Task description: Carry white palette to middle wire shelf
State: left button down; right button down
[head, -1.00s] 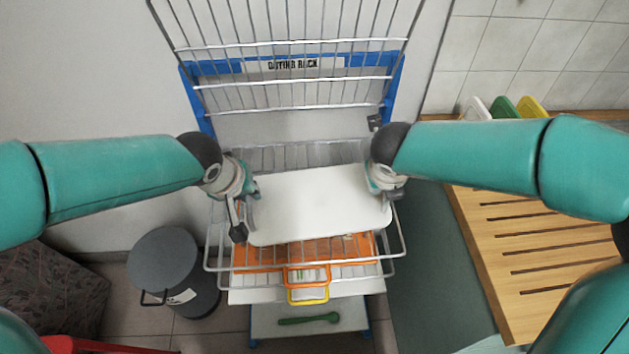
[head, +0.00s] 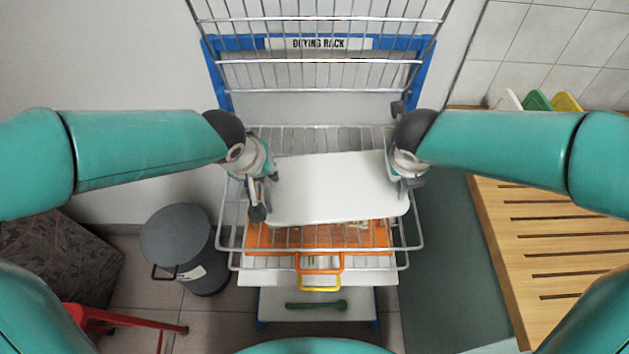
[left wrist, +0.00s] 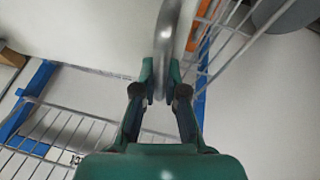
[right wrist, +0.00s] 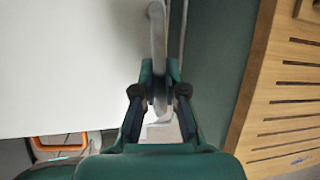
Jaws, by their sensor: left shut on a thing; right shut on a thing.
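The white palette (head: 340,190) is a flat white board held roughly level between my two grippers at the wire drying rack. My left gripper (head: 264,194) is shut on a grey metal handle at its left end, and the left wrist view shows this grip (left wrist: 160,78). My right gripper (head: 404,178) is shut on the handle at the right end, also seen in the right wrist view (right wrist: 160,82). The middle wire shelf (head: 300,140) shows behind and around the palette. I cannot tell whether the palette touches the wires.
An upper wire shelf (head: 320,61) is above and behind. Below are an orange tray (head: 262,238), a yellow handle (head: 318,288) and a green tool (head: 316,305) on the bottom shelf. A grey bin (head: 180,245) stands left; a slatted wooden top (head: 540,240) is right.

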aim_at(396, 186)
pick_arm(q)
jog(key=shift+d, duration=0.1)
pick_arm(e)
jog(key=shift+f, duration=0.1)
pick_arm(q)
jog(key=shift+f, duration=0.25)
pick_arm(e)
jog(key=shift+f, duration=0.2)
